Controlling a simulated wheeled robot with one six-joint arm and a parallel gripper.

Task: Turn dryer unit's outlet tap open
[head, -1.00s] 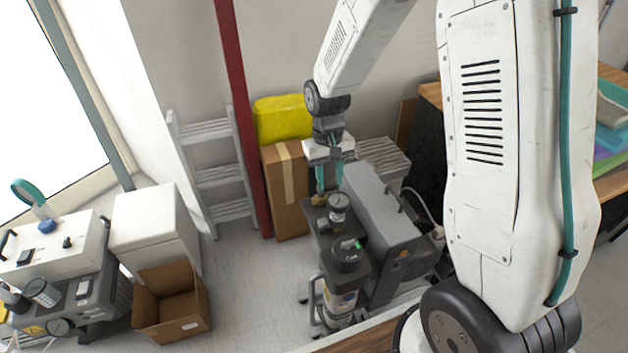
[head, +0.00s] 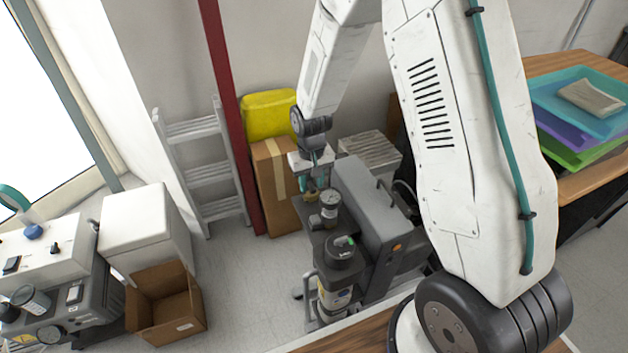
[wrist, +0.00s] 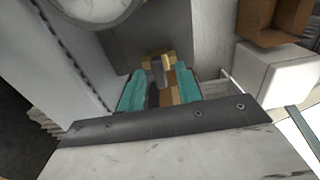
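The dryer unit is a grey cabinet (head: 372,205) on the floor in the head view, with a round gauge (head: 330,198) and a dark canister (head: 341,262) at its front. The outlet tap is a small brass fitting (wrist: 158,62) in the wrist view, just beyond my fingertips. My gripper (wrist: 160,84) has two teal fingers standing apart, one on each side of the tap's line. In the head view my gripper (head: 313,184) points down beside the cabinet's far left end. The fingers partly hide the tap, and contact cannot be made out.
A taped carton (head: 277,185) with a yellow bundle (head: 268,114) stands behind, near a red post (head: 230,115) and a ladder (head: 203,173). An open box (head: 167,305) lies left. A gauge rim (wrist: 95,8) is close in the wrist view. Floor between is clear.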

